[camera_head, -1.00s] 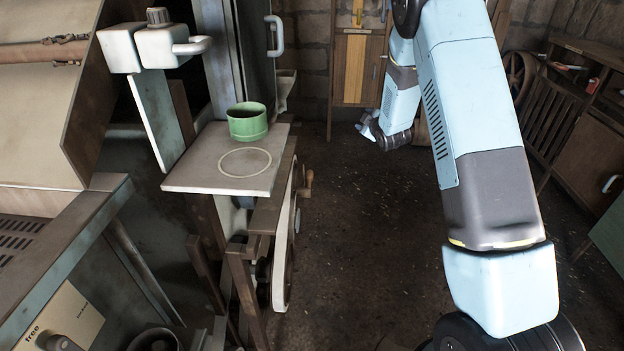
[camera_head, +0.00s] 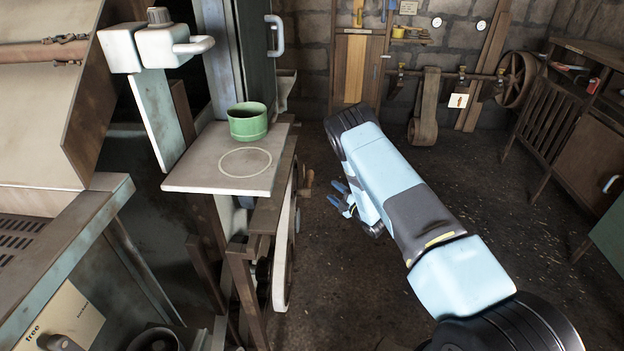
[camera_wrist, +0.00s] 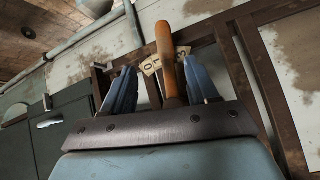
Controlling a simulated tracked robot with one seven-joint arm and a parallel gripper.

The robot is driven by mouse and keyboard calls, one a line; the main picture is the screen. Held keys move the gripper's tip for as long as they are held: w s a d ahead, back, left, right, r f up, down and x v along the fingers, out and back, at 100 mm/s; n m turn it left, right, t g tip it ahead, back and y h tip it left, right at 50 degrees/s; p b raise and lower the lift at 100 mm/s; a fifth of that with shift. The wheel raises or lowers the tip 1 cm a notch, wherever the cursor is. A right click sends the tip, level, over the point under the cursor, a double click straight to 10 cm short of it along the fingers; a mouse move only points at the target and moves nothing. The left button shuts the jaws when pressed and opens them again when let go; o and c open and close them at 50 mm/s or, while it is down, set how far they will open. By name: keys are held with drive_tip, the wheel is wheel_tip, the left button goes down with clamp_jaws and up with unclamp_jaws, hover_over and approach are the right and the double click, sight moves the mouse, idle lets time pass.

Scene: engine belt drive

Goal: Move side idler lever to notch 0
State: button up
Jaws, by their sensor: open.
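A lever with an orange-brown wooden handle (camera_wrist: 166,62) shows in the wrist view, in line with the gap between my fingers. In the head view what looks like the same handle (camera_head: 308,178) sticks out from the right side of the machine. A small pale plate with dark marks (camera_wrist: 150,66) lies behind the handle; a "0" seems to show, and the rest is covered. My gripper (camera_wrist: 160,72) is open, with a blue finger on each side of the handle; contact cannot be made out. In the head view my gripper (camera_head: 335,194) is low, right of the handle.
A green cup (camera_head: 248,122) stands on the machine's small shelf (camera_head: 190,172), beside a drawn ring. A large wheel edge (camera_head: 284,262) is below it. A dark metal frame (camera_wrist: 262,85) surrounds the plate.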

sight(312, 177)
drive_tip(key=shift+y, duration=0.3)
drive_tip(key=x, duration=0.9)
drive_tip(key=f+x, duration=0.1)
drive_tip(key=x, duration=0.3)
drive_tip(key=shift+a, duration=0.35)
drive_tip(key=shift+c, duration=0.2)
drive_tip(key=shift+f, duration=0.1)
clamp_jaws()
